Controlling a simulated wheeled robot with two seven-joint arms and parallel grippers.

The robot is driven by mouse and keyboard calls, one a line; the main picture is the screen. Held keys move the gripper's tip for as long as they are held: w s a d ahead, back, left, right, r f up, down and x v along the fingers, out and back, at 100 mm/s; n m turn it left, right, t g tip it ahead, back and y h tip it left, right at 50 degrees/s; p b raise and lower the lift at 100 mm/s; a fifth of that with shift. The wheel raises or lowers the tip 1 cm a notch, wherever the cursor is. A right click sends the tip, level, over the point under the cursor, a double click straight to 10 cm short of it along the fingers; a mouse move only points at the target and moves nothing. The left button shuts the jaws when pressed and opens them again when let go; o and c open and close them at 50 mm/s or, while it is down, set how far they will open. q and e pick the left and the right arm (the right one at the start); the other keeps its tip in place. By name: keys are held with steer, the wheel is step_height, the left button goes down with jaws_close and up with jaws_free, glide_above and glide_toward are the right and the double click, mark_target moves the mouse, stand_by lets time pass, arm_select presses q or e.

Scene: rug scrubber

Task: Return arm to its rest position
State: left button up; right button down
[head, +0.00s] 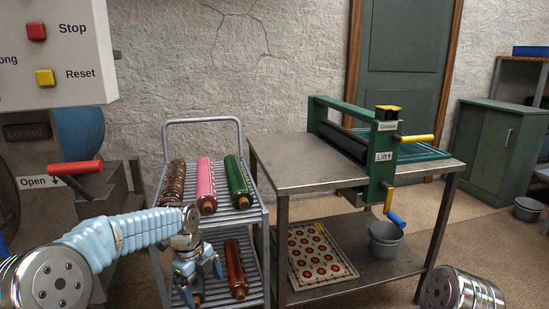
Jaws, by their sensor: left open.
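My left arm comes in from the lower left in pale blue and metal segments. Its gripper (203,283) points down in front of the cart (262,222), near the cart's front left part. The gripper's blue fingers are spread apart and no object shows between them. Part of the cart's lower shelf is hidden behind the gripper. Only a metal part of my right arm shows at the bottom right; its gripper is out of view.
The cart holds brown, pink (207,182) and green (237,180) rollers, with a red-brown roller (236,268) below. A steel table (285,155) with a green wringer (347,141) stands right. A control panel (85,82) and red-handled lever (75,168) are left.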

arm_select(q)
steer(key=s+d+f+n+h, duration=0.1)
steer(key=s+d+f+n, duration=0.15)
steer(key=f, duration=0.45)
steer(key=s+d+f+n, duration=0.1)
steer(key=f+n, duration=0.3)
steer(key=f, duration=0.2)
steer(key=s+d+f+n, duration=0.2)
steer(key=s+f+n, duration=0.6)
steer(key=s, duration=0.3)
steer(key=s+d+f+n+h, duration=0.1)
steer(key=s+d+f+n, duration=0.1)
steer(key=s+f+n, duration=0.7)
steer(key=shift+s+d+n+h, duration=0.15)
steer(key=shift+s+n+h, duration=0.15)
steer(key=shift+s+n, duration=0.5)
steer(key=shift+s+m, duration=0.2)
steer(key=shift+m, duration=0.05)
